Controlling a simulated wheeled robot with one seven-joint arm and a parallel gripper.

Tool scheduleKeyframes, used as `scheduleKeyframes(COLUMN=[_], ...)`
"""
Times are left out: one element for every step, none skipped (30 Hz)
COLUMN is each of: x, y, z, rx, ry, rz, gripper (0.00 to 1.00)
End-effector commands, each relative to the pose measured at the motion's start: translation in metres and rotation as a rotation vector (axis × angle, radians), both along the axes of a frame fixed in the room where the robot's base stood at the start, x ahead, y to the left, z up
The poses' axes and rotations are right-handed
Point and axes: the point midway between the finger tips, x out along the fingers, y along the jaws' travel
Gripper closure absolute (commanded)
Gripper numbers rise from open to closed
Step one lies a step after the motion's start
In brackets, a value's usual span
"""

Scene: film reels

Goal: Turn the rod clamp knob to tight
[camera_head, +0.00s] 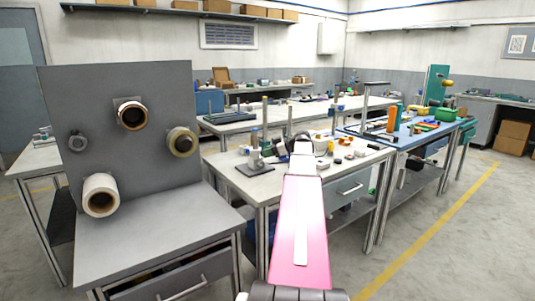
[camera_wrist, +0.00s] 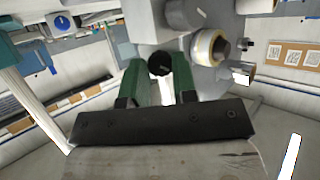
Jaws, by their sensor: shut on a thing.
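In the wrist view, the two green fingers of my gripper (camera_wrist: 160,78) stand on either side of a small round black knob (camera_wrist: 160,64), closed on it. The knob sits in front of a pale grey block (camera_wrist: 148,22). A pointer or setting mark on the knob is too small to read. In the head view, my pink and white arm reaches to the middle bench, and its wrist hides the knob and most of the clamp. Upright rods (camera_head: 265,118) stand on that bench beside my gripper (camera_head: 301,146).
The middle bench (camera_head: 262,188) carries a dark stand base (camera_head: 254,168) and several small items close to the arm. A blue-topped bench (camera_head: 372,139) with tools stands to the right. A grey panel (camera_head: 160,80) with several reels stands left. Floor at right is clear.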

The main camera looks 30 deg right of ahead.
Motion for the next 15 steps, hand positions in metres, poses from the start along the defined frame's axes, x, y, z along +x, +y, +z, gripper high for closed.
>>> scheduleKeyframes(x=[0.0002, 0.0003, 0.0004, 0.0005, 0.0008, 0.0011, 0.0012, 0.0015, 0.0017, 0.0019, 0.0022, 0.0025, 0.0026, 0.0028, 0.0032], y=[-0.0002, -0.0003, -0.0004, -0.0005, -0.0006, -0.0009, -0.001, -0.0012, -0.0014, -0.0015, -0.0017, -0.002, -0.0021, -0.0022, -0.0025], z=[0.0001, 0.0001, 0.0001, 0.0001, 0.0002, 0.0002, 0.0001, 0.0002, 0.0001, 0.0001, 0.0001, 0.0, 0.0, -0.0002, -0.0002], rx=[0.003, 0.006, 0.011, 0.016, 0.022, 0.031, 0.04, 0.048, 0.063, 0.074, 0.086, 0.103, 0.118, 0.132, 0.153], ry=[0.004, 0.008, 0.015, 0.021, 0.027, 0.04, 0.051, 0.063, 0.082, 0.097, 0.113, 0.138, 0.157, 0.176, 0.204], rz=[0.0, 0.0, 0.0, 0.0, 0.001, 0.0, -0.001, 0.0, 0.001, 0.001, 0.001, 0.0, 0.001, 0.001, 0.001], gripper=[0.97, 0.97, 0.97, 0.97, 0.97, 0.97, 0.97, 0.97, 0.97, 0.97, 0.97, 0.97, 0.97, 0.97, 0.97])
